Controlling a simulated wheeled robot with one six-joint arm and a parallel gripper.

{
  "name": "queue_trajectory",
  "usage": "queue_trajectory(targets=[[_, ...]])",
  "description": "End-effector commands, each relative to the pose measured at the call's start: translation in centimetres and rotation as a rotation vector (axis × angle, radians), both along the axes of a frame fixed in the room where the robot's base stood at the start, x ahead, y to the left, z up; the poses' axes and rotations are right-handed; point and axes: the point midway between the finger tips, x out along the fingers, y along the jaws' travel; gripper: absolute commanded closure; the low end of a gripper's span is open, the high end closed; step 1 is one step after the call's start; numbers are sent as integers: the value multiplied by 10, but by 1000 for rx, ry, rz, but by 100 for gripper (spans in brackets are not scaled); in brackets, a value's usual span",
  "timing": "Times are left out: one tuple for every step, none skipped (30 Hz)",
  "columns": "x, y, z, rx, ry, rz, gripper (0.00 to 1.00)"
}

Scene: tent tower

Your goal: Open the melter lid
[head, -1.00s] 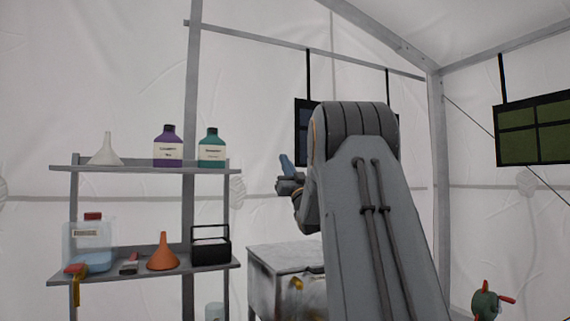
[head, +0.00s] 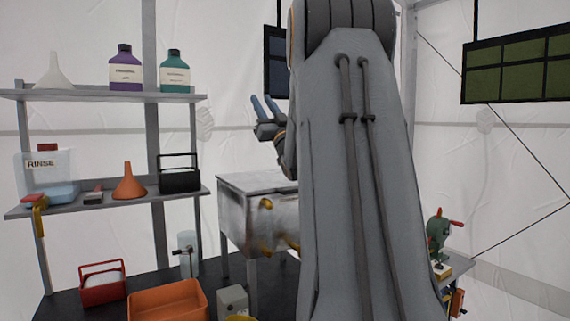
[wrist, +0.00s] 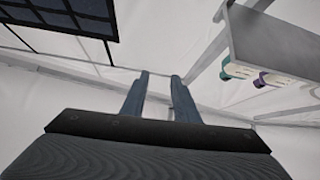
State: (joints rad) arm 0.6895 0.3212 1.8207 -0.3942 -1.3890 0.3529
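A frosted grey metal box on legs, which looks like the melter (head: 238,212), stands in the middle of the head view, partly hidden behind my arm. Its flat top (head: 245,181) looks closed, but no lid seam or handle is clear. Brass-coloured fittings (head: 266,204) show on its front. My gripper (head: 265,106) is up in the air above the box's top, clear of it. In the wrist view its two fingers (wrist: 160,86) point upward, apart, with nothing between them. The melter is not in the wrist view.
A shelf rack (head: 110,97) with bottles, funnels and a rinse jug (head: 45,176) stands left. Below are a red caddy (head: 102,290), an orange tray (head: 168,300) and a grey box (head: 233,300). A green device (head: 437,232) sits right. Dark panels (head: 517,66) hang above.

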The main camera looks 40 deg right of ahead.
Motion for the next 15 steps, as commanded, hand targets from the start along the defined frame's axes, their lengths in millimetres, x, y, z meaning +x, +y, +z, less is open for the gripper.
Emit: queue_trajectory(targets=[[-9,-5,-4,-52,21,-21,72],[-15,-7,-7,-93,38,-33,72],[-24,-8,-12,-156,67,-50,72],[-31,-9,-17,-207,90,-64,72],[-39,-10,-22,-263,115,-79,72],[-49,-11,-30,-338,151,-96,72],[-58,-11,-36,-395,177,-109,72],[-66,-12,-42,-450,203,-121,72],[-77,-12,-52,-524,239,-135,72],[-85,-11,-60,-579,266,-144,72],[-93,-12,-69,-633,294,-154,72],[-105,-11,-80,-705,331,-164,72],[-114,-11,-89,-758,359,-170,72],[-123,-11,-99,-811,388,-175,72],[-136,-10,-113,-881,425,-180,72]])
